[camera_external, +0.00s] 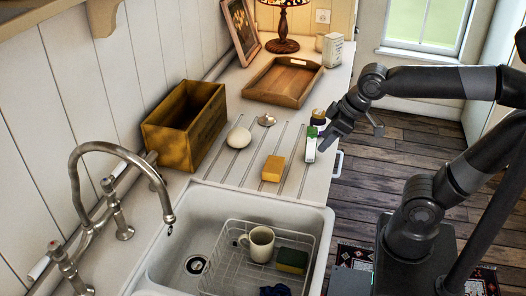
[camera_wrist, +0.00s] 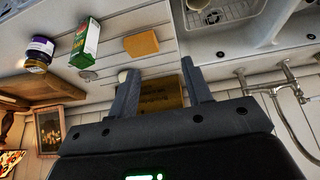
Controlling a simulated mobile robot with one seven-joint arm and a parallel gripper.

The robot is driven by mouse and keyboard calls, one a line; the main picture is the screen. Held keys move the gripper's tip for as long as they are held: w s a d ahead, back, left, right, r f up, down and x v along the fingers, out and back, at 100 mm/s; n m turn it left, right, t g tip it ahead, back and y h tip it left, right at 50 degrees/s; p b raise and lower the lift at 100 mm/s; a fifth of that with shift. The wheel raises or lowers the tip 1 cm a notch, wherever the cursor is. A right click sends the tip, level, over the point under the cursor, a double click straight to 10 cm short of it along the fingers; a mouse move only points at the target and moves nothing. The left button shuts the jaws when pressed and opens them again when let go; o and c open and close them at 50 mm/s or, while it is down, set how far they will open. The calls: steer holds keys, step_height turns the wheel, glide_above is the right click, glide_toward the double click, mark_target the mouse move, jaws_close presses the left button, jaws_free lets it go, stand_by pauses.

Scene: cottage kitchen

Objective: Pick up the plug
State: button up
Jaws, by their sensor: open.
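A small round metallic piece (camera_external: 267,119), which looks like the plug, lies on the ribbed draining board beside a white rounded object (camera_external: 239,138). It seems to show in the wrist view too, as a small grey disc (camera_wrist: 88,75) below the green-and-white box. My gripper (camera_external: 328,136) hangs near the counter's right edge, close to that box and to the right of the metallic piece, apart from it. In the wrist view my gripper (camera_wrist: 159,68) has its two fingers wide apart with nothing held between them. The wooden box shows in the background between them.
A yellow sponge (camera_external: 273,168), wooden box (camera_external: 184,124), wooden tray (camera_external: 284,80) and lamp (camera_external: 283,20) are around. The sink (camera_external: 170,250) holds a wire rack with a mug.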

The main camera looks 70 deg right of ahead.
steer(key=w+d, duration=0.6)
steer(key=w, duration=0.2)
steer(key=m+g, duration=0.1)
glide_toward(266, 114)
steer(key=x, duration=0.2)
steer(key=shift+s+d+f, duration=0.15)
steer(key=shift+f, duration=0.35)
steer(key=x, duration=0.5)
steer(key=shift+w+f, duration=0.3)
steer(key=shift+w, duration=0.1)
steer(key=shift+c, duration=0.2)
jaws_close()
